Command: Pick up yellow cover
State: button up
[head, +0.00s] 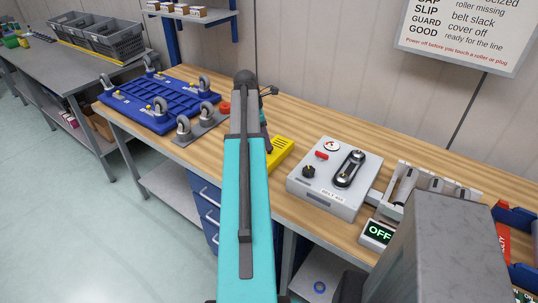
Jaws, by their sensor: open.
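The yellow cover (281,152) lies on the wooden workbench (330,137), just right of my teal arm. It has dark slots in its top, and its left part is hidden behind my arm. My gripper (268,147) is mostly hidden behind my own arm link. A dark part of it shows at the left edge of the cover. It is open, and I cannot tell whether it touches the cover.
Right of the cover stands a grey belt test box (327,195) with a knob, red switch and belt. Beyond it are a roller unit (425,185) and an "OFF" display (379,233). Left are a blue wheeled dolly (160,100) and a grey caster plate (200,127).

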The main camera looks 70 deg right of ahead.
aim_at(269, 154)
jog(key=shift+p+x, duration=0.45)
jog(key=shift+x, duration=1.15)
grip_shut()
